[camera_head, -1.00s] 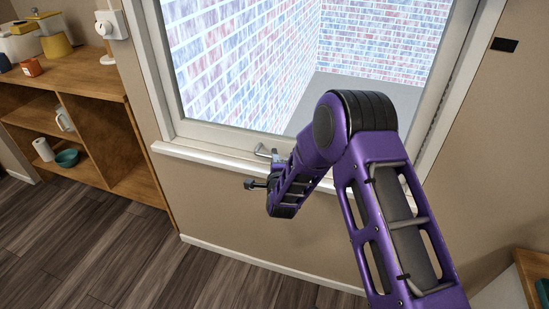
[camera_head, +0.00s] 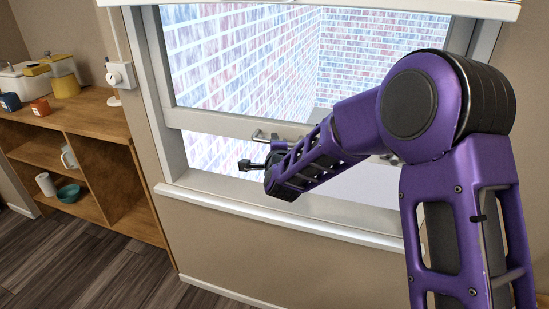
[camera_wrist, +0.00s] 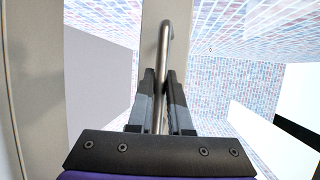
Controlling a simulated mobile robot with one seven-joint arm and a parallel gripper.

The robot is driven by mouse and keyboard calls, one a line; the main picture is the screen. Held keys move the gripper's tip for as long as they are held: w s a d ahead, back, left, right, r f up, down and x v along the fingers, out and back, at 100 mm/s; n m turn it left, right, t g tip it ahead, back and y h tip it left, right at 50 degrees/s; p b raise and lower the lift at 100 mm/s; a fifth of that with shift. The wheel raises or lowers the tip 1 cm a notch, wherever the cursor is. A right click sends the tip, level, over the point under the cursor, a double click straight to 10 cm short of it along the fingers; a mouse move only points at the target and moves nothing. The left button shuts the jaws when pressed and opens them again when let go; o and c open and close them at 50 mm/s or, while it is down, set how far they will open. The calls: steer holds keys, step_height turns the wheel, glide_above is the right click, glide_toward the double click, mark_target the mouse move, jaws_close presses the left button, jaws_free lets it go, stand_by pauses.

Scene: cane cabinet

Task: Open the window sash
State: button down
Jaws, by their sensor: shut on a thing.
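The window sash (camera_head: 215,122) is raised in the head view. A clear gap shows between its pale bottom rail and the frame's sill. A metal bar handle (camera_head: 259,135) sits on that rail, with its right part hidden by my arm. My gripper (camera_wrist: 161,88) is shut on this handle in the wrist view. The two dark fingers lie on either side of the bar (camera_wrist: 163,62). In the head view my gripper (camera_head: 277,145) is at the rail, and its fingertips are mostly hidden.
The white sill (camera_head: 220,202) runs below the opening. A wooden shelf unit (camera_head: 100,114) stands at the left, with jars, mugs and a teal bowl (camera_head: 68,192). A white socket with a plug (camera_head: 120,75) is on the wall left of the window. Dark wood floor lies below.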

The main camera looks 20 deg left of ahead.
steer(key=shift+r, duration=0.9)
steer(key=c, duration=0.8)
jaws_free()
steer(key=shift+c, duration=0.2)
steer(key=shift+s, duration=0.1)
steer(key=v, duration=1.7)
